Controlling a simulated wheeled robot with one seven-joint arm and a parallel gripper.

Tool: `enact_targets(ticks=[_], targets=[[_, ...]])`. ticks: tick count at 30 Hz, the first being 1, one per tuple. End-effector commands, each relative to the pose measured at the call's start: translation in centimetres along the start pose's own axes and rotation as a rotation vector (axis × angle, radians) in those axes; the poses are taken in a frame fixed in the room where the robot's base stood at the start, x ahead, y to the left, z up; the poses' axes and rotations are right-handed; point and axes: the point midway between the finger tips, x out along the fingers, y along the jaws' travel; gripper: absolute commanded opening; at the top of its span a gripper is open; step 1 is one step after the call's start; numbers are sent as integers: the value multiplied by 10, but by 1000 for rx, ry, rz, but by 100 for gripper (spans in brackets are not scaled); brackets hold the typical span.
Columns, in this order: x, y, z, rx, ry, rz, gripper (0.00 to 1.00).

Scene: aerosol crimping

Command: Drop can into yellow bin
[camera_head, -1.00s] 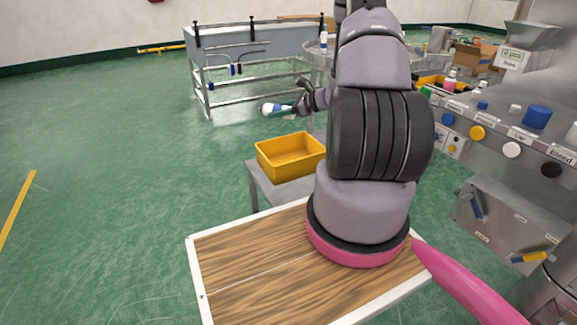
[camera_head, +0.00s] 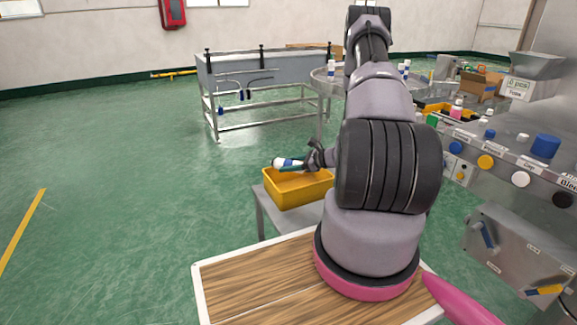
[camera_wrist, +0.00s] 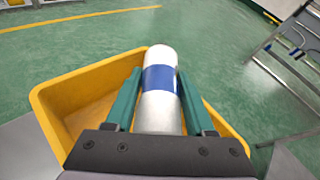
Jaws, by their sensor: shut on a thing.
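The can is white with a blue band and lies tilted sideways between the jaws of my gripper. In the head view the can (camera_head: 287,163) is over the yellow bin (camera_head: 300,198), near its far rim. In the wrist view the can (camera_wrist: 160,85) sits between the green fingers of my gripper (camera_wrist: 158,95), and the bin (camera_wrist: 85,85) shows on both sides below it. My gripper (camera_head: 303,165) is shut on the can. The bin's floor is partly hidden by the gripper and can.
The bin stands on a small grey table (camera_head: 270,212). A steel trough stand (camera_head: 235,90) is behind it. A machine panel with coloured knobs (camera_head: 510,170) stands to the right. Open green floor (camera_head: 120,190) lies to the left.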

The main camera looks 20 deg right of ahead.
Motion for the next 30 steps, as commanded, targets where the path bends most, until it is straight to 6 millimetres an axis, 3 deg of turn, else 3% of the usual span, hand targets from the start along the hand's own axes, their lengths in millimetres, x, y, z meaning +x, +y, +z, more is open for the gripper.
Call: enact_targets(ticks=[17, 18, 19, 30], targets=[[4, 3, -11, 1, 0, 0, 0], [4, 3, -11, 1, 0, 0, 70], [4, 3, -11, 1, 0, 0, 81], [4, 2, -8, 0, 0, 0, 84]])
